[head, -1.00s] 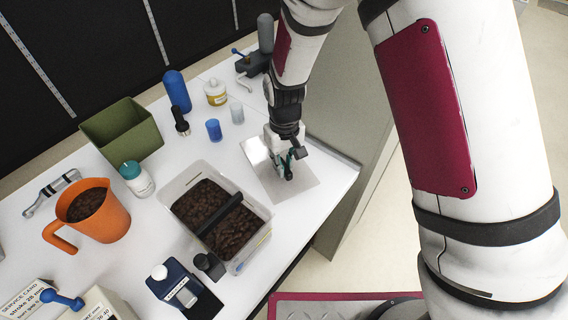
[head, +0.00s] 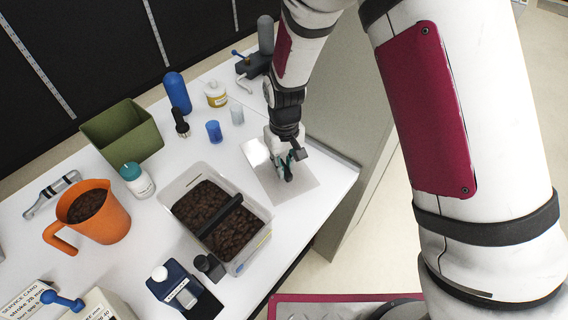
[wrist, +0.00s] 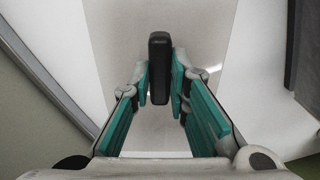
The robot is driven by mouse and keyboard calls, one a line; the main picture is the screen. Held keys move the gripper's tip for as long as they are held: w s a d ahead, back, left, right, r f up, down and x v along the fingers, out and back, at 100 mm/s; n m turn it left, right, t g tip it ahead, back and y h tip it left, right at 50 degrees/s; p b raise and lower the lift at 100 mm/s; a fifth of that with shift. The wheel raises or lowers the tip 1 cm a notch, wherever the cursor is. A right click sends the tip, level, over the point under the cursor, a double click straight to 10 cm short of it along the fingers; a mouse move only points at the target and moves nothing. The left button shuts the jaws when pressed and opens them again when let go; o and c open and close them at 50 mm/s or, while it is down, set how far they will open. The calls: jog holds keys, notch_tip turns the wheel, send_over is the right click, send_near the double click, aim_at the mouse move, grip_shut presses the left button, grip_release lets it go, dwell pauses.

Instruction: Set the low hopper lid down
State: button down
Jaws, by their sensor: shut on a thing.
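The hopper lid (head: 303,190) is a flat, pale, see-through sheet near the right end of the white table in the head view. In the wrist view the lid (wrist: 125,35) spreads below my gripper, with its black bar handle (wrist: 159,60) standing up in the middle. My gripper (head: 286,171) points down over the lid. Its teal finger pads are shut on the handle, one on each side. The lid looks flat and at or very near the table top; I cannot tell whether it touches.
A clear hopper (head: 257,258) of dark beans with a black bar across stands left of the lid. Blue (head: 214,131) and clear (head: 237,114) cups stand behind. An orange jug (head: 112,222) and green bin (head: 140,143) are further left. The table's right edge is close.

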jog(key=shift+f, duration=0.15)
jog(key=shift+f+b, duration=0.45)
jog(key=shift+f, duration=0.45)
jog(key=shift+r, duration=0.2)
jog(key=shift+r+p, duration=0.55)
jog(key=shift+r, duration=0.35)
jog(key=c, duration=1.4)
grip_release()
jog(key=shift+c, duration=0.2)
jog(key=shift+o, duration=0.2)
